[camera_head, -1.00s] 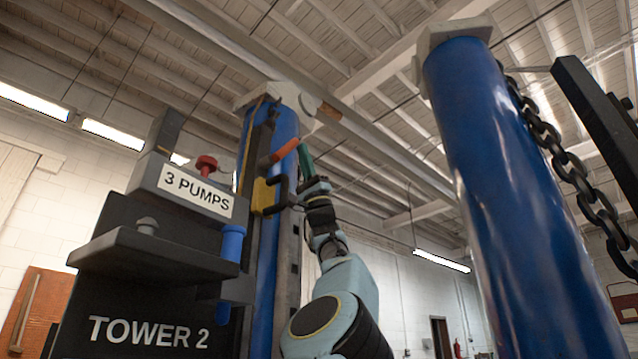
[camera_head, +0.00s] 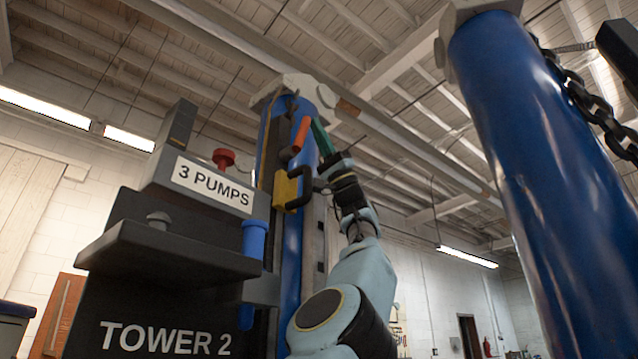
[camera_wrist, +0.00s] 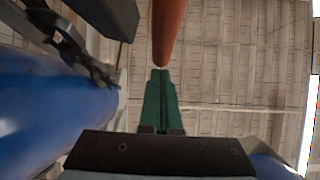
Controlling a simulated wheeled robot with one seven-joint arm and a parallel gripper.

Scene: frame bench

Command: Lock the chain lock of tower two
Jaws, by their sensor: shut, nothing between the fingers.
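The tower two column (camera_head: 310,250) is blue, behind the black stand lettered TOWER 2 (camera_head: 165,338). A yellow block (camera_head: 286,190) with a black hooked bar sits on its side. An orange-red handle (camera_head: 302,133) rises steeply above the block. My gripper (camera_head: 315,122) has green fingers, shut and empty, with the tips beside the handle's upper end. In the wrist view the handle (camera_wrist: 168,30) lies just beyond the shut fingertips (camera_wrist: 159,72); I cannot tell if they touch. Dark chain-like links (camera_wrist: 72,42) show at left beside a blue column. Which part is the chain lock is unclear.
A second blue column (camera_head: 540,170) with a heavy dark chain (camera_head: 605,115) stands at right. The black stand carries a 3 PUMPS sign (camera_head: 213,187), a red knob (camera_head: 223,158) and a blue cylinder (camera_head: 254,240). Open air lies between the columns.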

